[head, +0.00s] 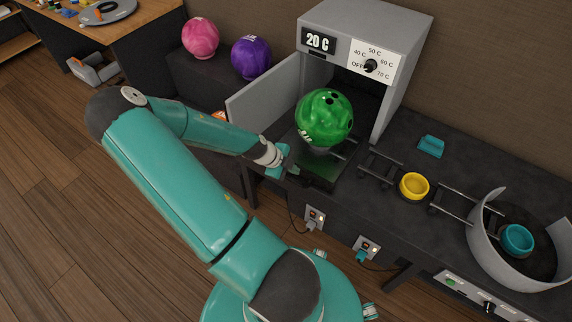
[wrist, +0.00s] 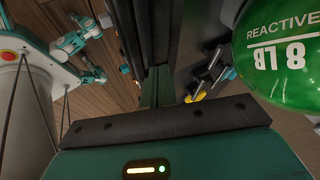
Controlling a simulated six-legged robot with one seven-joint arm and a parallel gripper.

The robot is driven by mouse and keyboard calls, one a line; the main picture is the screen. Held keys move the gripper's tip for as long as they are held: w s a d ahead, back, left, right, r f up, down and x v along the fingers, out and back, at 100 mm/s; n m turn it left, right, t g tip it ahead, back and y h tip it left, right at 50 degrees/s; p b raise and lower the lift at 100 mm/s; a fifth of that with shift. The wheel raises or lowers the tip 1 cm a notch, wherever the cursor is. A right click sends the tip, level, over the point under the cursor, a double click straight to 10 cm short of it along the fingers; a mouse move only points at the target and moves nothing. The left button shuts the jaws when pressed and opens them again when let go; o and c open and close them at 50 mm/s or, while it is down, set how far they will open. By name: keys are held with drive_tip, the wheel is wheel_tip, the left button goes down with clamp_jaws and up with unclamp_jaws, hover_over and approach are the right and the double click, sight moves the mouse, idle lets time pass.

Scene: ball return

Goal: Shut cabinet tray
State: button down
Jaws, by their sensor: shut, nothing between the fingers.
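A grey cabinet (head: 330,20) with a "20 C" display and a dial stands on the dark counter, its door (head: 262,100) swung open to the left. The tray (head: 318,172) sticks out of the cabinet's opening. A green bowling ball (head: 324,116) rests on it, and the ball also shows at the right of the wrist view (wrist: 285,55). My gripper (head: 293,170) is shut and empty at the tray's front left edge, below the ball. I cannot tell whether it touches the tray. In the wrist view the closed fingers (wrist: 158,84) point ahead, left of the ball.
Pink (head: 201,37) and purple (head: 251,57) balls sit on a rack left of the cabinet. A yellow ring (head: 414,186), a teal block (head: 431,146), metal rails (head: 455,201) and a round grey bin (head: 495,250) with a teal cup lie to the right.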

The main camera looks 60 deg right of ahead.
drive_tip(key=shift+x, duration=0.95)
drive_tip(key=shift+d, duration=0.15)
